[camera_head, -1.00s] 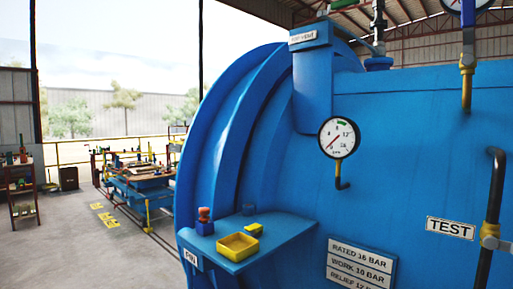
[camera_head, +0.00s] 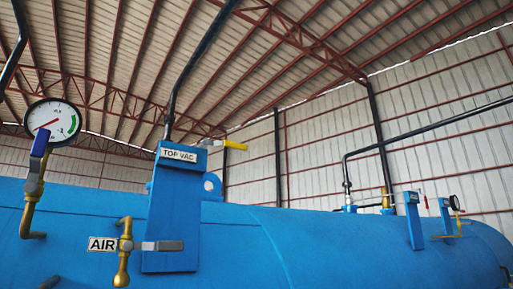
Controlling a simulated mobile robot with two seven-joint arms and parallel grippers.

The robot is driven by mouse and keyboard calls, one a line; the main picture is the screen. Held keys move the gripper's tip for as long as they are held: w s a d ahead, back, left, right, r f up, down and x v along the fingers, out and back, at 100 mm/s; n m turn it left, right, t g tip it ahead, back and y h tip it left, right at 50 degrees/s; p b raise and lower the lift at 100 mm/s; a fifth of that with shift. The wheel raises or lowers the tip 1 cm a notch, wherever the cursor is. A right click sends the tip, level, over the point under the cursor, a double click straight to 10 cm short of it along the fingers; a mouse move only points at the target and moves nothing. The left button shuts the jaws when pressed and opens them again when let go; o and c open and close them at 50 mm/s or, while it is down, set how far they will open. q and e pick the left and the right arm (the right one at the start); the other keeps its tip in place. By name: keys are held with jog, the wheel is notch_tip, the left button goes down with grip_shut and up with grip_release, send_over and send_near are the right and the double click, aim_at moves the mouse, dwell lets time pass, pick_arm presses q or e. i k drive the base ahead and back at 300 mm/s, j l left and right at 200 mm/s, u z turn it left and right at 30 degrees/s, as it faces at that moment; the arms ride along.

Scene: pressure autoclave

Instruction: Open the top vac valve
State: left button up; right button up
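The TOP VAC label (camera_head: 179,154) is on a blue bracket (camera_head: 171,225) that stands up from the side of the blue autoclave (camera_head: 330,255). A valve lever with a yellow grip (camera_head: 235,145) sticks out to the right at the top of this bracket, roughly level. The valve body is mostly hidden behind the bracket and label. A black pipe (camera_head: 190,70) rises from behind the bracket towards the roof. Neither of my grippers is in view.
A brass AIR valve (camera_head: 125,250) with a grey lever sits at the bracket's lower left. A pressure gauge (camera_head: 52,122) with a blue-handled valve is at far left. Another blue bracket (camera_head: 414,225) with fittings stands farther right. Air above the vessel is open, apart from pipes.

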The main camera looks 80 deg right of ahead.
aim_at(226, 143)
jog(key=z, duration=2.3)
